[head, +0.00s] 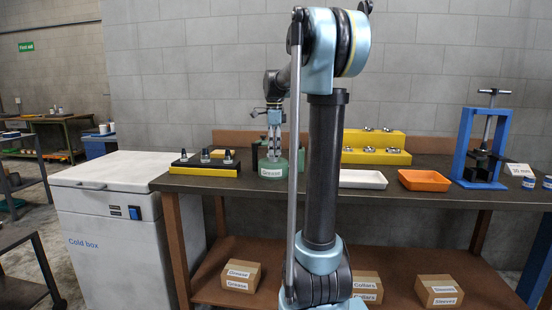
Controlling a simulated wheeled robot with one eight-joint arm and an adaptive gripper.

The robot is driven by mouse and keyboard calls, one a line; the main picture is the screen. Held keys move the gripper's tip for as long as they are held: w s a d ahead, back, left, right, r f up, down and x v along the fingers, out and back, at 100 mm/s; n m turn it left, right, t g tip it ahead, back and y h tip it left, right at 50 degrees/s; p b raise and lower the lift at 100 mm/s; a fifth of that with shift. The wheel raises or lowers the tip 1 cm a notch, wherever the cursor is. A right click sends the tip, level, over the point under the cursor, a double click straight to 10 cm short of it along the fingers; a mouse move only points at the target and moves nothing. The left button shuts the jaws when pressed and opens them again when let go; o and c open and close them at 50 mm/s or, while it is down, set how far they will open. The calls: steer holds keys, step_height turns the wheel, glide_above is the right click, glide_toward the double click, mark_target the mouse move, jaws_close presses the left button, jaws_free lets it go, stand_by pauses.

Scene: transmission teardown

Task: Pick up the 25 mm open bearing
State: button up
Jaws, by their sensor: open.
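Several small ring-shaped bearings sit on a yellow two-step stand (404,142) at the back of the bench, right of my arm. Some show on the upper step (388,130) and others on the lower step (392,150). I cannot tell which is the 25 mm open bearing; no size marks on them are readable, and my arm hides the stand's left part. My gripper (274,148) is open, points down and shows no held object.
A white tray (362,179) and an orange tray (424,181) lie in front of the stand. A blue press (480,150) stands right. A black-and-yellow holder (205,168) is left. A white cold box (115,220) stands beside the bench. Boxes lie on the lower shelf (480,282).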

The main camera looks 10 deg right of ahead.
steer(key=shift+f, duration=0.65)
steer(key=c, duration=1.3)
